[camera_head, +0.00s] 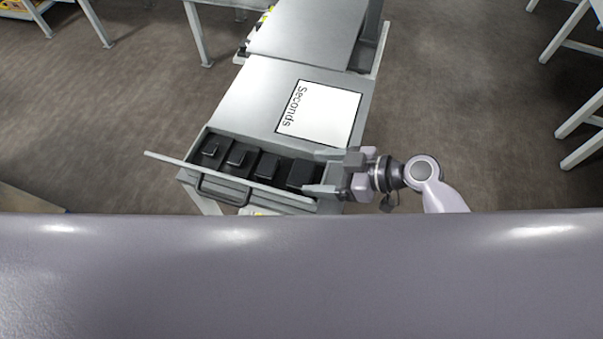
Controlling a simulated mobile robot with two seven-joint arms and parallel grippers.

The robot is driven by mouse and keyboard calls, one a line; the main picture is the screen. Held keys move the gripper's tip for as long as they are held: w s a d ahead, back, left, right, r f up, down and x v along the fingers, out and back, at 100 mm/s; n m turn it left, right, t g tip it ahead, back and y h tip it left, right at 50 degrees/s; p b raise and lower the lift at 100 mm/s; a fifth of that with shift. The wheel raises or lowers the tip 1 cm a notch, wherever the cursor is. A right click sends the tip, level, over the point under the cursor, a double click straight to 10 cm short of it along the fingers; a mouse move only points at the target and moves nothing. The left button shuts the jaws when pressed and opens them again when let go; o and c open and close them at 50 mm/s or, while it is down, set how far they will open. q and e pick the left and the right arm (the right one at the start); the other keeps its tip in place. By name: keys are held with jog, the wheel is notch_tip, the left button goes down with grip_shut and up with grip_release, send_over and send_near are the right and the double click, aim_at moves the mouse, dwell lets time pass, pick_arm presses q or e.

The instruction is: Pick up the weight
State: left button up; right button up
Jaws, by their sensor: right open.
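Several dark block-shaped weights lie in a row in an open drawer (191,158) at the front of a grey table. One weight (213,148) is at the drawer's left end, another (238,157) beside it, then a third (267,165). The rightmost weight (301,173) is closest to my right gripper. My right gripper (316,182) is open at the drawer's right end, its fingers pointing left. I cannot tell whether it touches the rightmost weight. My left gripper is not in view.
A white sheet marked "Seconds" (327,115) lies on the table top (254,97) behind the drawer. A second grey surface (310,30) continues behind. White table frames stand at the right (578,120) and upper left (197,35). Brown floor is open on both sides.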

jog(key=shift+x, duration=1.25)
jog(key=c, duration=1.2)
jog(key=shift+w+r, duration=0.1)
jog(key=shift+r, duration=0.1)
grip_shut()
jog(key=shift+r, duration=0.15)
